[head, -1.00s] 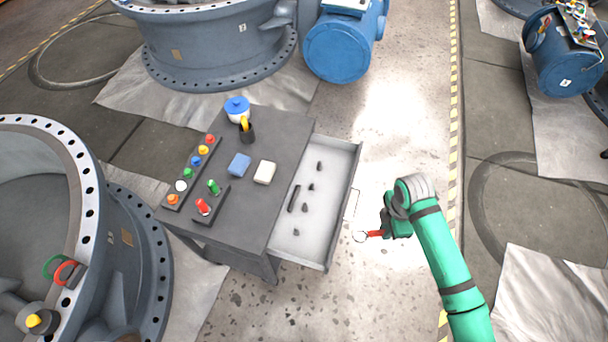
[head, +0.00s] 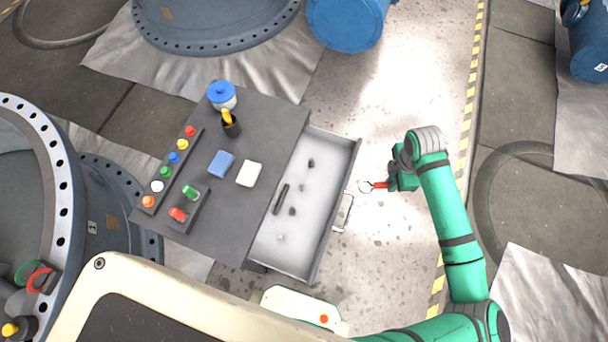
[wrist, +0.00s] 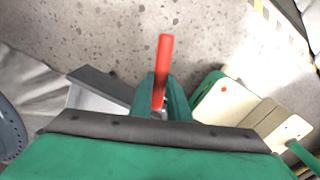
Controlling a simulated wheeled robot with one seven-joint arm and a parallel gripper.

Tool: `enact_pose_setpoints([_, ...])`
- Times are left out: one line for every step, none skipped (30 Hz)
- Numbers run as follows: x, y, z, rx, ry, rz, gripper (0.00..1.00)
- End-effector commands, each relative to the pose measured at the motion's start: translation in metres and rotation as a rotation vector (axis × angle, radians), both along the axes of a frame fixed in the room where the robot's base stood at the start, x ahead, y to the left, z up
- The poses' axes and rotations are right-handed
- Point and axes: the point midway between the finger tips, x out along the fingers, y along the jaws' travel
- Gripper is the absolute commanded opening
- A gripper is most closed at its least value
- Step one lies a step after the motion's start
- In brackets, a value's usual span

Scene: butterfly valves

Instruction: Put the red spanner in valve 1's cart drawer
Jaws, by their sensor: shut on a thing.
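The red spanner (head: 380,185) is in my gripper (head: 392,182), with its silver ring end pointing left toward the drawer. In the wrist view its red handle (wrist: 162,70) stands out between the fingers of my gripper (wrist: 160,105). My gripper is shut on it, to the right of the open drawer (head: 268,245) of the dark grey cart (head: 262,125). The spanner is outside the drawer, apart from its front edge and handle. The drawer holds several small dark pieces.
A large flanged valve body (head: 70,195) stands at left. Floor right of the drawer is clear.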

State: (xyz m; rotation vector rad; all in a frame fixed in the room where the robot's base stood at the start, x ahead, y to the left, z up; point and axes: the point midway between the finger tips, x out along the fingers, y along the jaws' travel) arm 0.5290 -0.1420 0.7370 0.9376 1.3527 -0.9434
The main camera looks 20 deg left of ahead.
Motion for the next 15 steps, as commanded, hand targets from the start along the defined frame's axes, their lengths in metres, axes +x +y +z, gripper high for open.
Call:
enact_pose_setpoints([0.0, 0.001, -0.001, 0.01, -0.001, -0.001, 0.0])
enact_pose_setpoints([0.0, 0.003, -0.002, 0.022, 0.0, -0.001, 0.0])
enact_pose_setpoints([0.0, 0.007, -0.004, 0.043, -0.002, -0.002, 0.0])
enact_pose_setpoints([0.0, 0.011, -0.005, 0.068, -0.001, -0.002, 0.0])
enact_pose_setpoints([0.0, 0.017, -0.007, 0.097, -0.003, -0.003, 0.0])
enact_pose_setpoints([0.0, 0.024, -0.011, 0.143, -0.003, -0.004, 0.0])
enact_pose_setpoints([0.001, 0.031, -0.013, 0.18, -0.004, -0.004, 0.0])
enact_pose_setpoints([0.001, 0.037, -0.015, 0.221, -0.007, -0.005, 0.0])
enact_pose_setpoints([0.001, 0.046, -0.019, 0.271, -0.007, -0.005, 0.0])
enact_pose_setpoints([0.001, 0.053, -0.022, 0.312, -0.008, -0.004, 0.0])
enact_pose_setpoints([0.002, 0.062, -0.021, 0.31, -0.011, 0.005, 0.0])
enact_pose_setpoints([0.003, 0.071, -0.02, 0.305, -0.011, 0.008, 0.0])
enact_pose_setpoints([0.003, 0.078, -0.02, 0.304, -0.01, 0.009, 0.0])
enact_pose_setpoints([0.003, 0.085, -0.019, 0.303, -0.01, 0.008, 0.0])
enact_pose_setpoints([0.004, 0.095, -0.02, 0.302, -0.011, 0.009, 0.0])
